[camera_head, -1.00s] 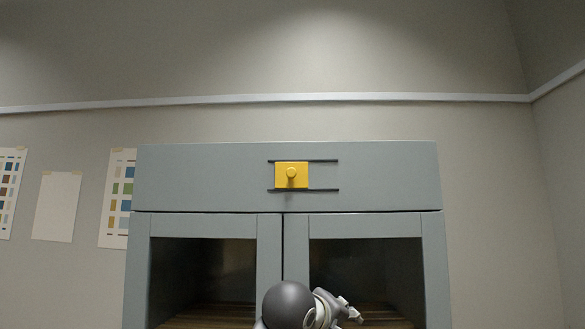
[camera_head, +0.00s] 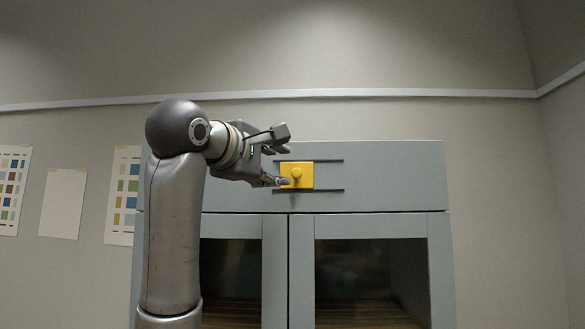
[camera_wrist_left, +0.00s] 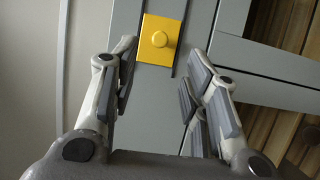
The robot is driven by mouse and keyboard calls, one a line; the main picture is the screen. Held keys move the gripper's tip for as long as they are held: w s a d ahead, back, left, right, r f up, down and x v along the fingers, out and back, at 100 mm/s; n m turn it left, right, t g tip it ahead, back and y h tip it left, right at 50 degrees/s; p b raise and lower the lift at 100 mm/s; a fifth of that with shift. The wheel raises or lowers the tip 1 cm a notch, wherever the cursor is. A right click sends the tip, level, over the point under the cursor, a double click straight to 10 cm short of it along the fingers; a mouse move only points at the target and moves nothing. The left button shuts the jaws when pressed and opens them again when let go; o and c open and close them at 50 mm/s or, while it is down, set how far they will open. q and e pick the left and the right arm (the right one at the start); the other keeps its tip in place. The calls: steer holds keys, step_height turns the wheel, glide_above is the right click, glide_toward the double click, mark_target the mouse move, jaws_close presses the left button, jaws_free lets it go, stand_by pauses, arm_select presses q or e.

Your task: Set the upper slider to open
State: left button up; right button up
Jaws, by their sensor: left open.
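The upper slider (camera_head: 306,177) is a yellow square plate with a round knob, set between two dark horizontal rails on the cabinet's upper grey panel (camera_head: 395,175). It sits near the left part of the rails. My left gripper (camera_head: 283,160) is open and empty, just left of the slider in the head view, with its lower finger overlapping the plate's left edge. In the left wrist view the slider (camera_wrist_left: 158,41) lies ahead between the two open fingers (camera_wrist_left: 157,85); I cannot tell whether they touch it. My right gripper is not in view.
Below the panel are two glass-fronted cabinet doors (camera_head: 302,270) with grey frames and wooden slats inside. Sheets with colour swatches (camera_head: 122,195) hang on the wall at left. The space in front of the panel right of the slider is clear.

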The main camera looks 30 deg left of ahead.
mark_target(296, 173)
arm_select(q)
steer(key=w+p, duration=0.1)
steer(key=w, duration=0.1)
steer(key=w+a+p, duration=0.1)
steer(key=w, duration=0.2)
steer(key=w+p, duration=0.2)
steer(key=w, duration=0.1)
steer(key=shift+a+r, duration=0.1)
steer(key=shift+a, duration=0.15)
steer(key=shift+w, duration=0.4)
jaws_close()
